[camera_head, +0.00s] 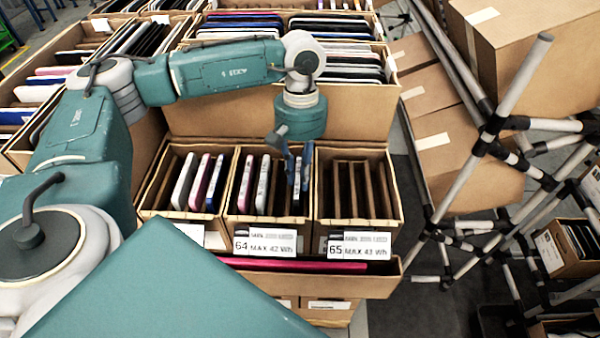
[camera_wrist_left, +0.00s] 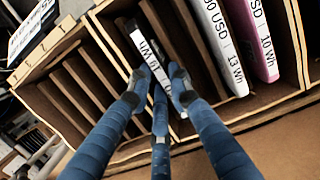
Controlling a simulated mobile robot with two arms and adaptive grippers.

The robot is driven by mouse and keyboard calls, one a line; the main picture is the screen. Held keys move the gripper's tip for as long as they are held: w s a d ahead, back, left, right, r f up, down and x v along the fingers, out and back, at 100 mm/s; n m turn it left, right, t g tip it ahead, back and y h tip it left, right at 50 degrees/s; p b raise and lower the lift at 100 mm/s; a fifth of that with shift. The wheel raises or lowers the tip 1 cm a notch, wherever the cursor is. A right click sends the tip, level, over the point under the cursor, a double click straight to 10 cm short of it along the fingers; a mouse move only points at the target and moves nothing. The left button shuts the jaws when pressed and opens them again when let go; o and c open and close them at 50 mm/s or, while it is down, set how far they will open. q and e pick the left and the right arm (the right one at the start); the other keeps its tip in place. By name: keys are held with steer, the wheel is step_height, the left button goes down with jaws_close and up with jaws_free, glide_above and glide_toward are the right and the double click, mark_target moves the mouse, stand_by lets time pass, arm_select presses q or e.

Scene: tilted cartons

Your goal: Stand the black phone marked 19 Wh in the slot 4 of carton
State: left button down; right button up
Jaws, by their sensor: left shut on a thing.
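The black phone (camera_wrist_left: 146,52), its pale edge lettered 19 W with the rest covered, is between my left gripper's (camera_wrist_left: 157,90) blue fingers. In the head view the phone (camera_head: 307,165) stands nearly upright at the right side of the middle carton (camera_head: 268,226), labelled 64, MAX 42 Wh. Its top rises slightly above the neighbouring phones; its lower end is hidden. My left gripper (camera_head: 290,155) is shut on it from above. A white phone (camera_wrist_left: 218,40) marked 13 Wh and a pink phone (camera_wrist_left: 252,38) stand in the same carton. My right gripper is not in view.
The right carton (camera_head: 358,222), labelled 65, shows empty slots. The left carton (camera_head: 188,214) holds several phones. A long carton (camera_head: 355,108) full of devices stands behind. A pipe frame (camera_head: 490,135) stands at the right. A pink item (camera_head: 310,266) lies in front.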

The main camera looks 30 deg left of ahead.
arm_select(q)
steer(key=shift+f, duration=0.1)
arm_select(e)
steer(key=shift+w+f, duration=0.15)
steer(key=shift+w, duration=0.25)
arm_select(q)
steer(key=shift+f+b, duration=0.15)
steer(key=shift+b, duration=0.2)
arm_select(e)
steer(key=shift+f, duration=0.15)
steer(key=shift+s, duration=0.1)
arm_select(q)
steer(key=c, duration=1.5)
jaws_free()
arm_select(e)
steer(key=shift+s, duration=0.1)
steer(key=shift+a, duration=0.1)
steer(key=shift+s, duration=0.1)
